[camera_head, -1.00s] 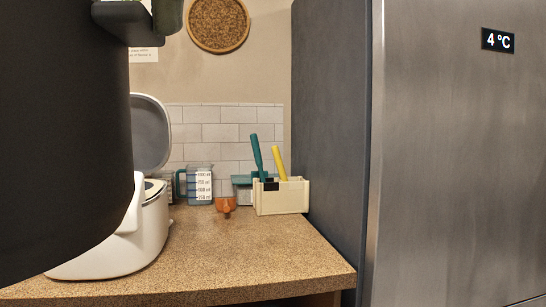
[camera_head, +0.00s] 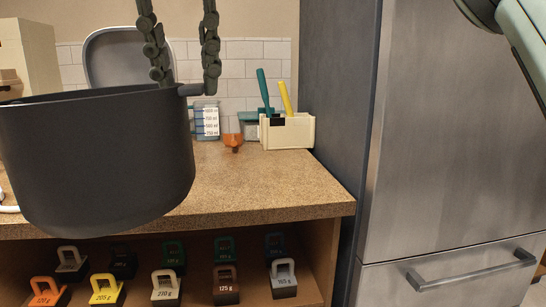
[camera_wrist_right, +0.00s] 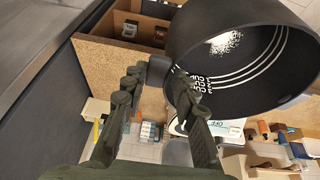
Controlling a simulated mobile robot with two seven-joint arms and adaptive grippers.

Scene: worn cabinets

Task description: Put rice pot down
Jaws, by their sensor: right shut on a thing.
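The dark grey rice pot (camera_head: 95,150) hangs upright in the left of the head view, in front of the counter (camera_head: 260,185). My right gripper (camera_head: 188,88) reaches down from above, shut on the small handle at the pot's rim. In the right wrist view the gripper (camera_wrist_right: 158,72) holds that handle, and the pot (camera_wrist_right: 262,75) shows white level lines and a white patch inside. An open rice cooker lid (camera_head: 112,58) stands behind the pot; the cooker body is mostly hidden by it. My left gripper is not in view.
A measuring jug (camera_head: 206,120), an orange item (camera_head: 233,141) and a cream utensil box (camera_head: 287,132) stand at the back. The counter's front right is clear. Several labelled weights (camera_head: 165,288) sit below. A steel fridge (camera_head: 460,150) stands at right.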

